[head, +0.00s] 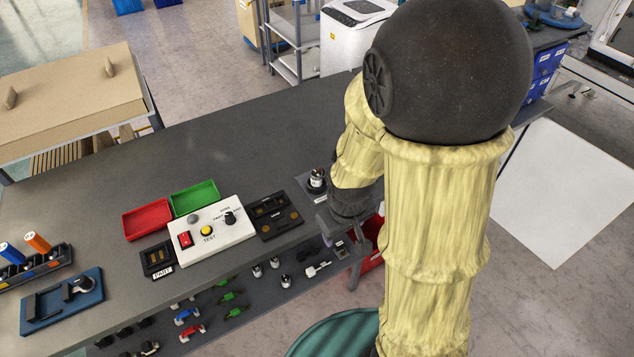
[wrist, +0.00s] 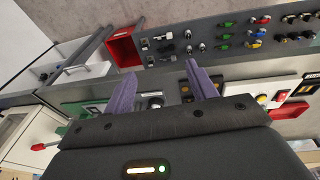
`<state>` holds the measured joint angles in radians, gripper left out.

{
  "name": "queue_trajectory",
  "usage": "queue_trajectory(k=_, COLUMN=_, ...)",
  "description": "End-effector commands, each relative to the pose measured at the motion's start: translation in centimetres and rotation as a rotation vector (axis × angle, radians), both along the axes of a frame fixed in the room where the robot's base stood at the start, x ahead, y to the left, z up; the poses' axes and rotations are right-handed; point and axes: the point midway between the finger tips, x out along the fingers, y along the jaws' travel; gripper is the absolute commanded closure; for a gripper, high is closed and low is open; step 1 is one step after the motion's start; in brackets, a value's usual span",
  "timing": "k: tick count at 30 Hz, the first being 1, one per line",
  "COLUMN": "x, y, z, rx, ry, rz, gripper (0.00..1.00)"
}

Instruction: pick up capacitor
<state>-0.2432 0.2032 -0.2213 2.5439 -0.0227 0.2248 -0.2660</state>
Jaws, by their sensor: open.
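A small upright dark and silver cylinder (head: 316,178), which looks like the capacitor, stands on a dark pad near the right part of the bench, just left of my arm. In the wrist view a round, pale-topped part (wrist: 155,102), probably the same one, shows between the fingers near the gripper body, partly hidden. My gripper (wrist: 162,74) has its two purple fingers apart, with nothing held between them. In the head view the wrist and gripper are close to the cylinder, on its right and nearer side; the fingers are mostly hidden.
A white test box (head: 212,228) with a red switch and yellow button, a dark socket block (head: 279,216), a red tray (head: 147,219) and a green tray (head: 194,197) stand left of the cylinder. A lower shelf (head: 255,300) holds several small connectors. The bench behind is clear.

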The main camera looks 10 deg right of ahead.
Motion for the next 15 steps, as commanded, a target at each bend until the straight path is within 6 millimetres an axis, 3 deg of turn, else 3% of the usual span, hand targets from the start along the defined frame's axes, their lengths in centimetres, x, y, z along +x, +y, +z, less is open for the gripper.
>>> queue_trajectory(k=1, x=0.2, y=0.2, z=-2.2, rx=-0.038, ry=0.022, rz=0.081, gripper=0.43)
queue_trajectory(k=6, x=1.2, y=-0.3, z=-6.9, rx=-0.191, ry=0.066, rz=0.359, gripper=0.43)
queue_trajectory(k=12, x=2.9, y=-1.3, z=-10.7, rx=-0.424, ry=0.11, rz=0.712, gripper=0.43)
queue_trajectory(k=15, x=4.1, y=-1.7, z=-11.7, rx=-0.561, ry=0.13, rz=0.898, gripper=0.43)
